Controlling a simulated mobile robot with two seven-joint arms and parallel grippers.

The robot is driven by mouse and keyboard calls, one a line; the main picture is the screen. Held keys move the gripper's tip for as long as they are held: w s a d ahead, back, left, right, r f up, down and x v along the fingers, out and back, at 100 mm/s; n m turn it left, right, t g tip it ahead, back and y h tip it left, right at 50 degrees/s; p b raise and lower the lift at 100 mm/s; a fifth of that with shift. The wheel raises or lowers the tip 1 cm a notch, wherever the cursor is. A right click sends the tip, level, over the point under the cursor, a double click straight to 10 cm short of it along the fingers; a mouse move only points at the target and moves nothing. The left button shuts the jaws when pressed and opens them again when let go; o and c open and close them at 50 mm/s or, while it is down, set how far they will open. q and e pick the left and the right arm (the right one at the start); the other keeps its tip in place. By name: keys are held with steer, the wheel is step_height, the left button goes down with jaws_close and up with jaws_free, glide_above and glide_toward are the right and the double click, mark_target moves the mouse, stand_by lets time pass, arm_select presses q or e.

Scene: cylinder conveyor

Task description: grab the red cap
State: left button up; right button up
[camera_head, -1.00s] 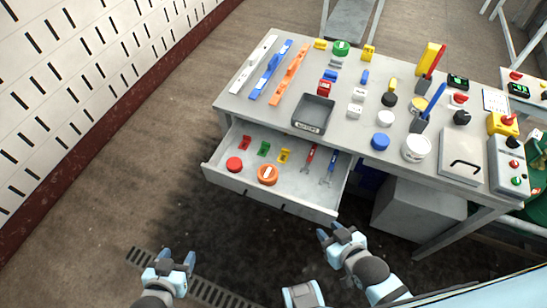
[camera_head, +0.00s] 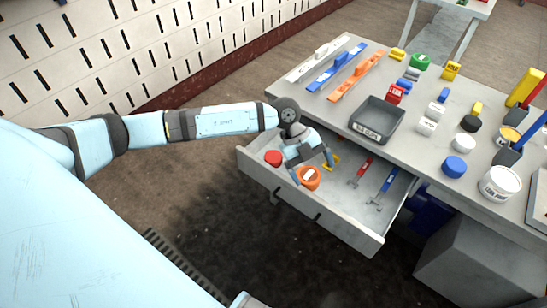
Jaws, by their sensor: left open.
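The red cap (camera_head: 273,158) is a round red disc lying in the left part of the open drawer (camera_head: 340,222). My left gripper (camera_head: 313,169) reaches in from the left over the drawer with its fingers apart. It is to the right of the red cap, with its fingers over and beside the orange round item (camera_head: 309,182). I cannot tell whether a finger touches that item. The red cap is fully visible and apart from the fingers. The gripper hides some small items behind it. My right gripper is not in view.
Right of the gripper, the drawer holds a yellow piece (camera_head: 332,162), a red-handled tool (camera_head: 361,171) and a blue-handled tool (camera_head: 384,186). The tabletop above carries a grey tray (camera_head: 378,119), a blue cap (camera_head: 454,167) and a white tub (camera_head: 499,184). The floor left of the drawer is clear.

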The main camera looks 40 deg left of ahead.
arm_select(q)
steer(key=w+a+n+t+y+b, duration=0.1)
steer(key=w+a+n+y, duration=0.2)
steer(key=a, duration=0.5)
steer(key=w+a+y+b, duration=0.2)
steer(key=w+a+y, duration=0.15)
steer(key=a, duration=0.45)
steer(key=y, duration=0.1)
glide_above(274, 157)
step_height(274, 157, down, 8)
steer(key=shift+s+d+r, duration=0.1)
steer(key=shift+s+d, duration=0.05)
step_height(274, 157, down, 5)
steer(key=shift+f+b, duration=0.1)
steer(key=shift+b, duration=0.55)
steer(key=shift+f, duration=0.35)
steer(key=c, duration=0.9)
steer(key=shift+c, duration=0.4)
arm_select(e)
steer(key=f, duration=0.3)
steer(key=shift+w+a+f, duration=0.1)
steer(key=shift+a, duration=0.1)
